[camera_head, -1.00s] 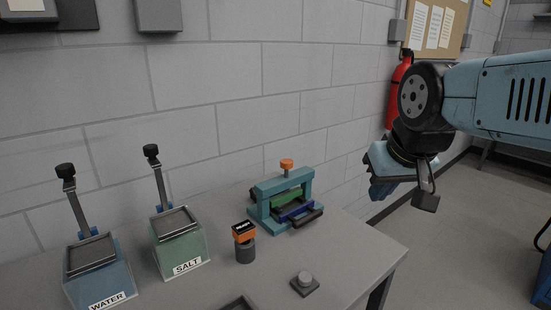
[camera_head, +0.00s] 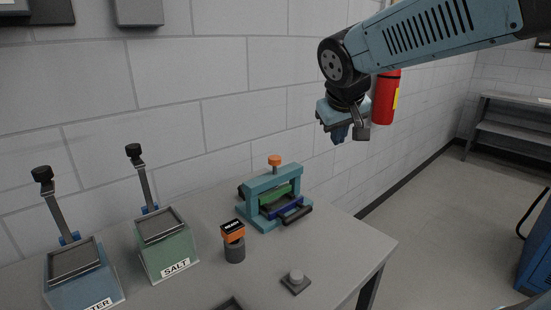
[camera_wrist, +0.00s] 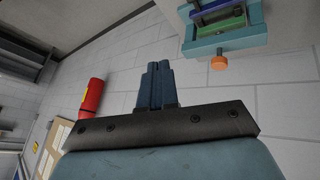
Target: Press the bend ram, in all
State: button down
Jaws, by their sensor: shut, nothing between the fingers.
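The bend ram is a teal press frame (camera_head: 271,178) with an orange-topped knob (camera_head: 274,160) on a short post above it. A green bar (camera_head: 274,194) and a blue bar (camera_head: 286,207) lie inside the frame. The press stands at the back right of the table; in the wrist view its orange knob (camera_wrist: 219,63) shows at the upper right. My gripper (camera_head: 338,138) hangs in the air to the right of the press and above its knob, apart from it. In the wrist view its fingers (camera_wrist: 158,70) are together and empty.
A blue WATER box (camera_head: 82,274) and a green SALT box (camera_head: 165,244), each with a lever, stand at the left. A grey post with an orange labelled cap (camera_head: 233,233) and a small button plate (camera_head: 296,281) are in front of the press. The wall is close behind.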

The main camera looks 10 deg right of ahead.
jog(key=w+a+n+t, duration=0.1)
jog(key=w+a+n, duration=0.1)
jog(key=w+a, duration=0.6)
jog(key=n+t, duration=0.1)
jog(key=n, duration=0.1)
send_over(274, 159)
jog(key=shift+w+r, duration=0.1)
jog(key=shift+w, duration=0.15)
jog(key=shift+f, duration=4.45)
jog(key=shift+s+f, duration=0.1)
jog(key=shift+f, duration=0.25)
